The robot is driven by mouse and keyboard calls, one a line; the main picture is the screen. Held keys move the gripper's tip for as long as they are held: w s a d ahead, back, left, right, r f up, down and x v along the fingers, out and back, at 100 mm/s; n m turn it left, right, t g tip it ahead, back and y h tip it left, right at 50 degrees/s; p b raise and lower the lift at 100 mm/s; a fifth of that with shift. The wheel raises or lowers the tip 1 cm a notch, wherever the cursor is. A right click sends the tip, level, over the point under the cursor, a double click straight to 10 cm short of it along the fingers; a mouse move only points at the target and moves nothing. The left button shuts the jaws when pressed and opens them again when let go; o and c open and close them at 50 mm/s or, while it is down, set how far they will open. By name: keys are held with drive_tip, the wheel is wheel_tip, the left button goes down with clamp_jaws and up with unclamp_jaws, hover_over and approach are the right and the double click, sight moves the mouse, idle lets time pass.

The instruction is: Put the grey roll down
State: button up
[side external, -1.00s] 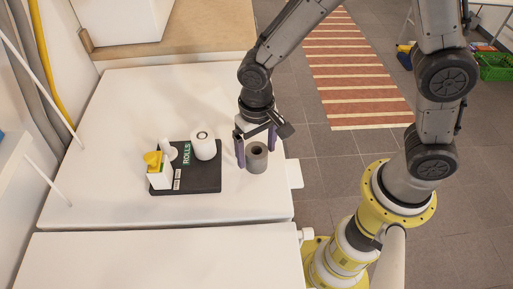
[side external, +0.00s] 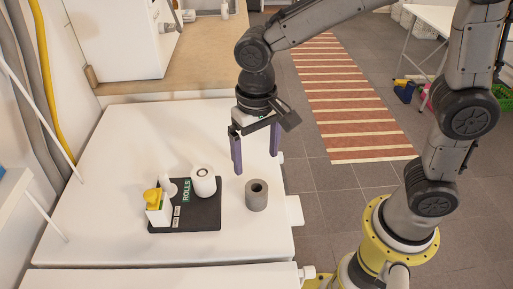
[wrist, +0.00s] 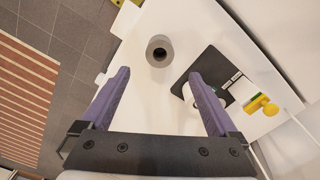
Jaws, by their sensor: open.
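The grey roll (side external: 257,196) stands upright on the white table, to the right of the black tray and apart from it. It also shows in the wrist view (wrist: 159,57), beyond my fingertips. My gripper (side external: 256,162) is open and empty, raised above the table just behind and over the grey roll. Its two purple fingers also show in the wrist view (wrist: 160,75), spread wide with nothing between them.
The white table (side external: 115,150) is clear behind and left of the tray.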

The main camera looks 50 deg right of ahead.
drive_tip(key=s+d+r+n+t, duration=0.1)
drive_tip(key=s+d+r+t, duration=0.1)
drive_tip(key=s+d, duration=0.5)
drive_tip(key=s+d+r+n+t, duration=0.1)
drive_tip(key=s+d+r+t, duration=0.2)
drive_tip(key=s+d+r, duration=0.2)
drive_tip(key=s+d, duration=0.2)
drive_tip(key=shift+d+n+t, duration=0.3)
drive_tip(key=shift+d+n, duration=0.1)
